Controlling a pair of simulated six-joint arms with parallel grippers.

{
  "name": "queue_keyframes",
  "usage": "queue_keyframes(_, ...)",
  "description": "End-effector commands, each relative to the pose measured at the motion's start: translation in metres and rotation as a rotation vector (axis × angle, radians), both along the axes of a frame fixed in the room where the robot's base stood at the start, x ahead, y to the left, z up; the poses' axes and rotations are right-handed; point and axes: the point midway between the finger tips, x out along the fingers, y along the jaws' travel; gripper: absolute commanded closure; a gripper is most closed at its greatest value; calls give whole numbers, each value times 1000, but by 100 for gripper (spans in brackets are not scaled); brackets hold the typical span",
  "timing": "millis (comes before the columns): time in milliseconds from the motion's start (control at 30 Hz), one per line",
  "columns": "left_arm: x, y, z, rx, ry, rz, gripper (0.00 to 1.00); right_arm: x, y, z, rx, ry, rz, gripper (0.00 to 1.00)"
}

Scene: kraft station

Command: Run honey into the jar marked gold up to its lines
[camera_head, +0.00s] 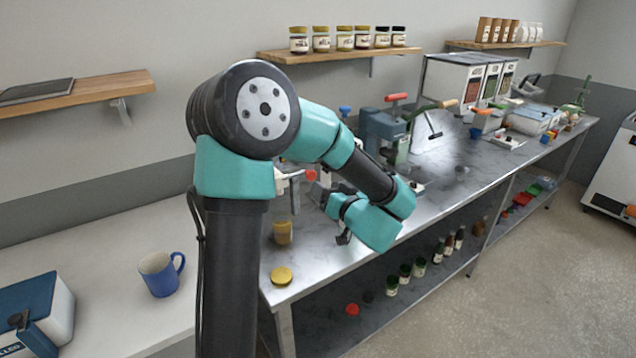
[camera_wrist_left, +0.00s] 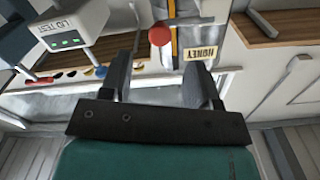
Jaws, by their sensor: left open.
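An amber-coloured jar (camera_head: 283,233) stands upright on the near end of the metal counter; I cannot read its mark or see its lines. A round gold lid or disc (camera_head: 281,276) lies in front of it. A red knob (camera_head: 311,175) shows behind my arm. In the left wrist view, a red ball knob (camera_wrist_left: 160,36) sits in front of a yellow upright strip (camera_wrist_left: 173,42), beside a HONEY label (camera_wrist_left: 200,52). My left gripper (camera_wrist_left: 163,85) is open and empty, pointing toward them; in the head view it is partly hidden by its wrist (camera_head: 333,212). My right gripper is not in view.
A device marked LID TEST (camera_wrist_left: 70,28) stands left in the wrist view, above a strip with coloured dots (camera_wrist_left: 70,74). A blue mug (camera_head: 159,274) stands on the white table. A blue-grey press (camera_head: 383,132) stands farther along the counter. Shelf jars (camera_head: 345,39) line the wall.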

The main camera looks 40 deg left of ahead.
Motion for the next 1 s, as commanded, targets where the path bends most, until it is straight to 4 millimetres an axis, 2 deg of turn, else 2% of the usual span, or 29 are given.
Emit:
queue_keyframes(33, -1, -11, 0, -1, 2, -5, 44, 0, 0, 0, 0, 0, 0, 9)
queue_keyframes(300, -12, -62, 0, 0, 1, -5, 44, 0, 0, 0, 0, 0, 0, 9)
queue_keyframes(500, -18, -92, 0, 0, 1, -4, 44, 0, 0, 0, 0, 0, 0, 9)
queue_keyframes(700, -21, -103, 0, 0, 1, -1, 44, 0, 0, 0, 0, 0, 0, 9)
queue_keyframes(1000, -21, -102, 0, 0, 1, 0, 44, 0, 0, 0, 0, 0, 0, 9)
